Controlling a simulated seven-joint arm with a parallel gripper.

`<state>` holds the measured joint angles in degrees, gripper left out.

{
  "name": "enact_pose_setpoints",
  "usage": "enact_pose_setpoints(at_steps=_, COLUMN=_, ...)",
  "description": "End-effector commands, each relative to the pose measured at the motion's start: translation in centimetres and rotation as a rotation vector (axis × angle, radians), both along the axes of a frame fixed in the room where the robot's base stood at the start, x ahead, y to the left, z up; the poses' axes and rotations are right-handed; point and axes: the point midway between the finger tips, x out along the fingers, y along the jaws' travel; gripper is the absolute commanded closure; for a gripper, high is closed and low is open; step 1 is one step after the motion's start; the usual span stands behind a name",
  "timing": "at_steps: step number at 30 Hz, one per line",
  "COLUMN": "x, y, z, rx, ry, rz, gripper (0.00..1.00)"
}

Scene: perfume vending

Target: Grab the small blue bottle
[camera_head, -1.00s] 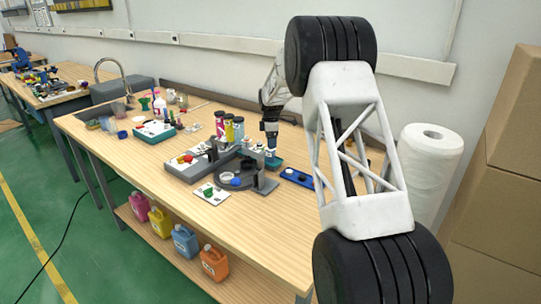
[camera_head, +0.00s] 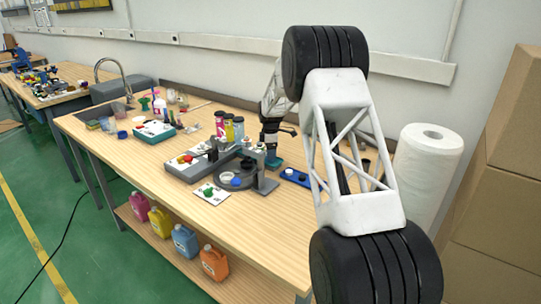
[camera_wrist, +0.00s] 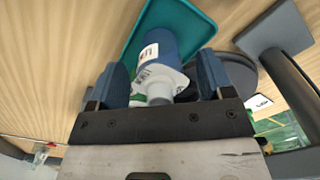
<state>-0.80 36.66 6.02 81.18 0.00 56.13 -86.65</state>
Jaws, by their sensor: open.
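The small blue bottle (camera_wrist: 164,46) shows in the wrist view, with a white label and a pale neck and cap towards the camera. It is over the teal tray (camera_wrist: 196,24); whether it touches the tray is hard to tell. My gripper (camera_wrist: 163,63) is open, with one blue finger on each side of the bottle. A narrow gap shows on the left; on the right the finger is very close, and contact is unclear. In the head view my gripper (camera_head: 271,143) is low above the teal tray (camera_head: 274,162), and I cannot make out the bottle there.
A grey stand with a round dark plate (camera_head: 238,180) is just left of my gripper. Several coloured bottles (camera_head: 228,127) stand behind it. A blue rack (camera_head: 296,177) lies to the right.

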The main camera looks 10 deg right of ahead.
Motion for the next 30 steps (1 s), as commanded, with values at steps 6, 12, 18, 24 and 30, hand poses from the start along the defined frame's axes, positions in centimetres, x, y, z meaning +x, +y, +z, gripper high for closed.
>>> enact_pose_setpoints(at_steps=6, x=0.00, y=0.00, z=0.00, rx=0.000, ry=0.000, rz=0.000, gripper=0.26)
enact_pose_setpoints(at_steps=12, x=-0.01, y=0.00, z=-0.01, rx=0.000, ry=0.000, rz=0.000, gripper=0.54)
enact_pose_setpoints(at_steps=18, x=0.00, y=0.00, z=0.00, rx=0.000, ry=0.000, rz=0.000, gripper=0.80)
enact_pose_setpoints(at_steps=24, x=0.00, y=0.00, z=0.04, rx=0.000, ry=0.000, rz=0.000, gripper=0.80)
enact_pose_setpoints(at_steps=30, x=0.02, y=0.00, z=0.82, rx=0.000, ry=-0.001, rz=0.000, gripper=0.80)
